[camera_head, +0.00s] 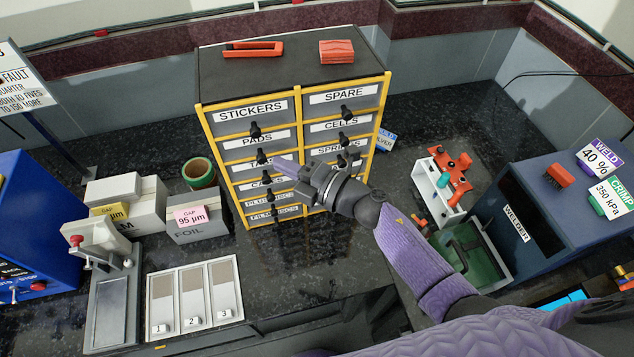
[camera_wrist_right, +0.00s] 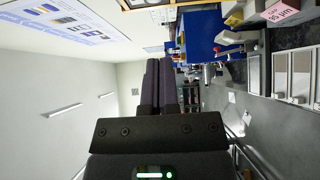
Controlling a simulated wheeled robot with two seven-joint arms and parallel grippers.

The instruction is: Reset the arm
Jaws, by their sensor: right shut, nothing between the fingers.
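My right arm comes in from the lower right in the head view. Its gripper (camera_head: 287,168) is shut and empty, in front of the drawer cabinet (camera_head: 249,167) near the CELLS and SPRINGS drawers. I cannot tell whether it touches the cabinet. In the right wrist view the two dark fingers (camera_wrist_right: 159,88) lie side by side with nothing between them. The cabinet has yellow edges, black knobs and labelled drawers, which look closed; my gripper and forearm hide part of its lower right. My left gripper is not in view.
A tray with three numbered lanes (camera_head: 194,325) and a grey press (camera_head: 110,300) stand at the left. FOIL and other boxes (camera_head: 202,232) are beside the cabinet. A blue WELDER machine (camera_head: 520,225) and a white stand with an orange top (camera_head: 438,190) are at the right.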

